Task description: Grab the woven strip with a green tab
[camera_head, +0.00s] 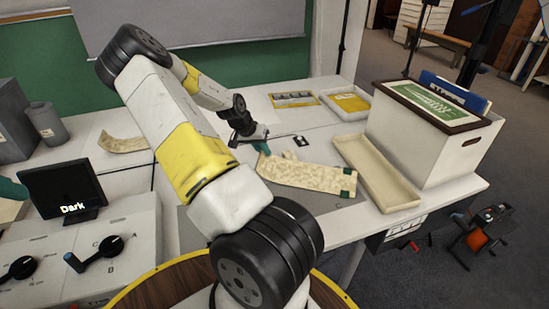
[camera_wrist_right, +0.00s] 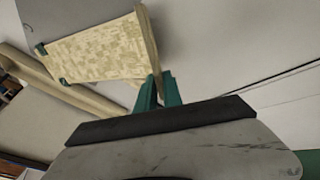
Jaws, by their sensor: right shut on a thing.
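The woven strip (camera_head: 305,174) is pale beige and lies along the grey work surface, with dark green tabs at its right end. In the right wrist view the strip (camera_wrist_right: 100,52) has its green tabs at the left, away from my fingers. My right gripper (camera_head: 263,150) is at the strip's left end, opposite the tabs. In the right wrist view its teal fingers (camera_wrist_right: 159,90) are shut on that end, whose edge stands up.
A shallow cream tray (camera_head: 402,196) lies just right of the strip, beside a white archival box (camera_head: 425,140). Another beige strip (camera_head: 122,143) lies at the left, near a grey cylinder (camera_head: 47,123). A monitor (camera_head: 64,190) stands left. Flat yellow-edged trays (camera_head: 350,103) lie behind.

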